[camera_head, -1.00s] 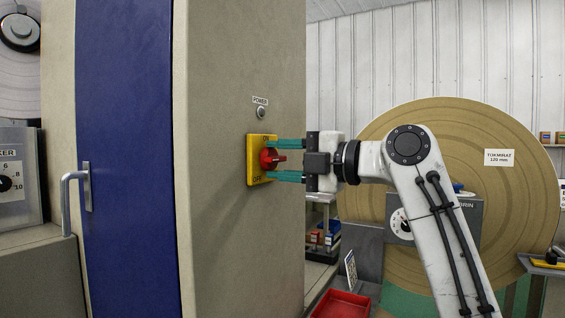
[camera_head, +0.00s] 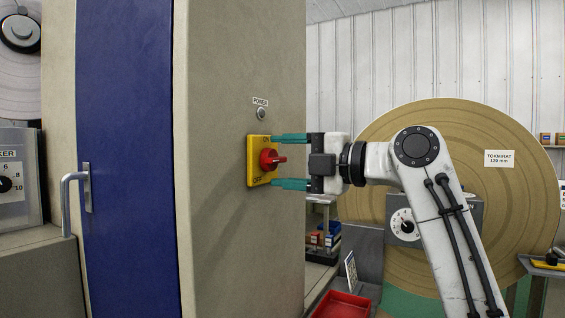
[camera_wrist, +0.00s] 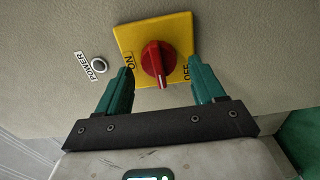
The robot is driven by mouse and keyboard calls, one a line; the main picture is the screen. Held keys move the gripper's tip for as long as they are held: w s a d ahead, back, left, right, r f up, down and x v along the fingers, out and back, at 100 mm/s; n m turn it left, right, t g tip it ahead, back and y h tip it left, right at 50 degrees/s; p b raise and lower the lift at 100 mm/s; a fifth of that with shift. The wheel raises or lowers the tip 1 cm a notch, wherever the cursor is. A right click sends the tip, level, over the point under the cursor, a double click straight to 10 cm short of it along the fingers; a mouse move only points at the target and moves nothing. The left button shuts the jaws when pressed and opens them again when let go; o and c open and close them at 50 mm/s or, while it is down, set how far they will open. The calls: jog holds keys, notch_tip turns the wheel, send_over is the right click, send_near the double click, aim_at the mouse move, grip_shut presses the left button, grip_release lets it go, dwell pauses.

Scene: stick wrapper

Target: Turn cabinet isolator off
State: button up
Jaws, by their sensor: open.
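The cabinet isolator is a red rotary knob (camera_head: 269,159) on a yellow plate (camera_head: 259,173) marked ON at the top and OFF at the bottom. It sits on the beige side of the cabinet (camera_head: 235,240). My gripper (camera_head: 290,161) is open, its teal fingers above and below the knob with gaps between. In the wrist view the red knob (camera_wrist: 157,60) stands between the open fingertips (camera_wrist: 160,75), clear of both. Its ridge with a pale mark runs up and down in that picture, between the ON and OFF labels, and points sideways toward my gripper in the head view.
A POWER lamp or button (camera_head: 261,114) is above the plate. The cabinet's blue door (camera_head: 130,190) with a metal handle (camera_head: 72,190) is at left. Behind my arm are a large tan disc (camera_head: 500,210) and a red bin (camera_head: 343,305).

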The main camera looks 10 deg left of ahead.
jog(key=v, duration=1)
jog(key=shift+b, duration=0.35)
